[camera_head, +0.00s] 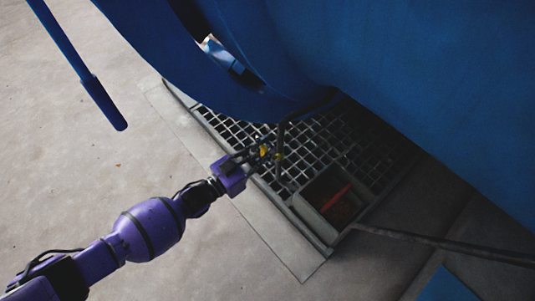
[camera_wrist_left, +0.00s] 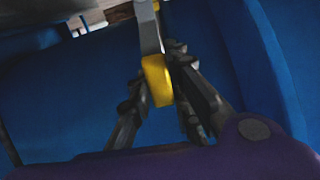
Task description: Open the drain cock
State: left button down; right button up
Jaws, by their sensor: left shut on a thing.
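The drain cock shows as a yellow handle (camera_head: 264,151) on a thin dark pipe (camera_head: 281,140) under the blue vessel, above the floor grate. In the left wrist view the yellow handle (camera_wrist_left: 157,80) sits between my fingers, with a grey metal lever part (camera_wrist_left: 149,30) running up from it. My left gripper (camera_head: 260,154) reaches in from the lower left and is shut on the handle; its fingers also fill the middle of the left wrist view (camera_wrist_left: 160,88). The cock's body is small and partly hidden by the fingers. My right gripper is not in view.
The blue autoclave vessel (camera_head: 420,80) overhangs the grate (camera_head: 320,140). A grey open box (camera_head: 325,197) with a red thing inside stands on the grate's near end. A blue bar (camera_head: 95,90) hangs at upper left. A dark pipe (camera_head: 440,242) runs right. The concrete floor (camera_head: 70,170) at left is clear.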

pick_arm(q)
jog(key=shift+w+a+n, duration=0.15)
jog(key=shift+a+n, duration=0.05)
jog(key=shift+n, duration=0.1)
dwell(0.4)
jog(key=c, duration=1.6)
grip_release()
jog(key=v, duration=1.2)
